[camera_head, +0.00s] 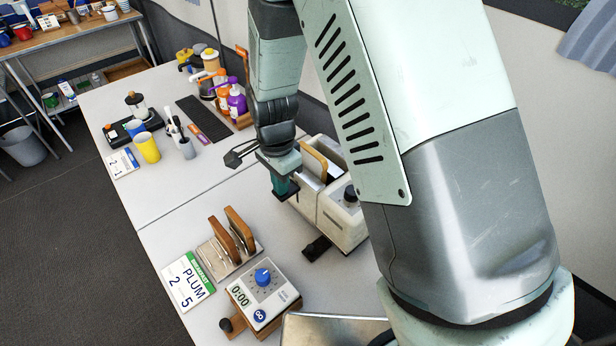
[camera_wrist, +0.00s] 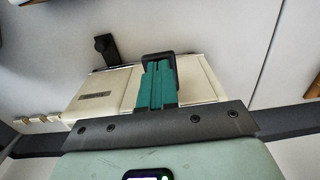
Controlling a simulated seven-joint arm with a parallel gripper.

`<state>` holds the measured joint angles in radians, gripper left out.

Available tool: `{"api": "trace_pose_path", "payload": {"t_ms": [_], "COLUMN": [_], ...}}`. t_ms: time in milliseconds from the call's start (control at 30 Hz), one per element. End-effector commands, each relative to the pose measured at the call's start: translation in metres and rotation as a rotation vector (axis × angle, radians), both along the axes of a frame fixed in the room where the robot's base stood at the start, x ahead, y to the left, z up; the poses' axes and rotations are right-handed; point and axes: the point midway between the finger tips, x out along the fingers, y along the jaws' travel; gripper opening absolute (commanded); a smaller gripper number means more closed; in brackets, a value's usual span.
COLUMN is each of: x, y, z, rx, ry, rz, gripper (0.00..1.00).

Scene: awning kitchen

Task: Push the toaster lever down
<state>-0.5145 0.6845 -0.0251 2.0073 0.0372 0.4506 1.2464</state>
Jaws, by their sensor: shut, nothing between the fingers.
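The cream toaster (camera_head: 346,232) stands on the white table, partly hidden behind my arm, with a bread slice (camera_head: 316,158) in its top. Its black lever (camera_head: 316,248) sticks out from the near side. In the wrist view the toaster (camera_wrist: 97,95) lies below my fingers, and the lever (camera_wrist: 105,48) is to their left. My gripper (camera_head: 285,193) is shut and empty, its teal fingers at the toaster's left end. They also show in the wrist view (camera_wrist: 158,62), apart from the lever. I cannot tell whether they touch the toaster body.
Bottles (camera_head: 237,101), a yellow cup (camera_head: 147,148) and a dark mat (camera_head: 204,119) are farther back. Bare table lies between.

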Motion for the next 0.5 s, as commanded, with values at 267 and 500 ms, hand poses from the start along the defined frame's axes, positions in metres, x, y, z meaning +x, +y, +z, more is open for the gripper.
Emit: {"api": "trace_pose_path", "payload": {"t_ms": [267, 500], "x": [0.0, 0.0], "y": [0.0, 0.0], "z": [-0.018, -0.032], "rx": [-0.001, -0.001], "ry": [0.002, 0.001], "rz": [-0.001, 0.0], "gripper": [0.0, 0.0]}}
